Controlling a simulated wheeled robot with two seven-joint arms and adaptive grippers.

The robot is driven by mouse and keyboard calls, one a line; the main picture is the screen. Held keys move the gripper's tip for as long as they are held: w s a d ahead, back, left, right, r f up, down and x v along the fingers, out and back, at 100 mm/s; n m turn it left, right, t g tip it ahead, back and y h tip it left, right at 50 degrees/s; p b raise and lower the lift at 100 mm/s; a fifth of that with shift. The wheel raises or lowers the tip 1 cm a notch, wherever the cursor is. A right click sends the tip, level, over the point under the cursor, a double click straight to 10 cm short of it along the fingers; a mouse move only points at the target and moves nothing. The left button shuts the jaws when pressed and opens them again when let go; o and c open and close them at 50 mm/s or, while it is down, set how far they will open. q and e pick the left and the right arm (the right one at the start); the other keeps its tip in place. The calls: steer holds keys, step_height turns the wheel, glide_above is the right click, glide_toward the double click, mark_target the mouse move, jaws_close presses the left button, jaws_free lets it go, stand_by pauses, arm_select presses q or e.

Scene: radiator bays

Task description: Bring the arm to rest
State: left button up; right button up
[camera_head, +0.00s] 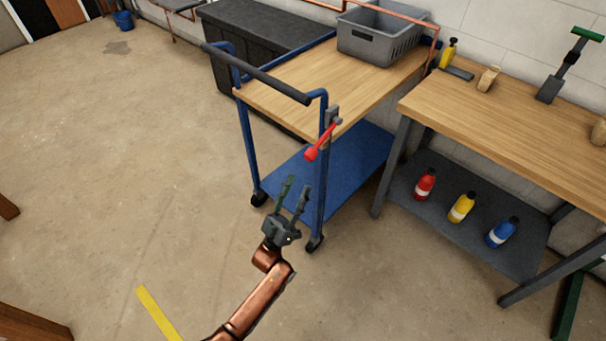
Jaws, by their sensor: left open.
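My left gripper (295,190) is open and empty, with its two fingers spread and pointing up in the picture. Its copper-coloured arm comes in from the bottom edge. In the picture the gripper lies in front of the near corner of a blue trolley (249,150), just below a red-knobbed lever (321,142) on the trolley's post. The fingers appear apart from the lever; I cannot tell the exact gap to the trolley leg. My right gripper is not in view.
A grey crate (371,47) stands on the trolley's wooden top. A workbench (500,120) on the right carries small tools, with red (425,185), yellow (462,207) and blue (502,232) bottles on its lower shelf. Floor on the left is mostly clear, with a yellow strip (157,312).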

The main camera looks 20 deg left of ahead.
arm_select(q)
steer(key=shift+s+f, duration=0.3)
steer(key=shift+f, duration=0.1)
